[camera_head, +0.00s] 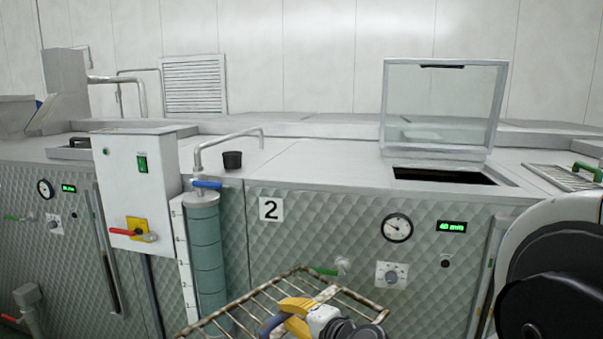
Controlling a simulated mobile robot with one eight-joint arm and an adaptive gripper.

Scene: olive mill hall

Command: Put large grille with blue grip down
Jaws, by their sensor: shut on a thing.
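The large grille (240,303) is a wire rack of tan-brown bars at the bottom centre of the head view. Its blue grip (268,326) shows at the lower edge. My gripper (288,317), with yellow fingers, is shut on the grille at the blue grip and holds it in front of the machine's quilted metal front. The fingers partly hide the grip, and the picture's lower edge cuts off part of the grille.
Machine 2 (320,160) has a flat steel top with an open dark hatch (440,176) under a raised clear lid (440,105). A black cup (232,160), a bent pipe (228,136) and a green-gripped grille (562,177) occupy the top. The top's middle is clear.

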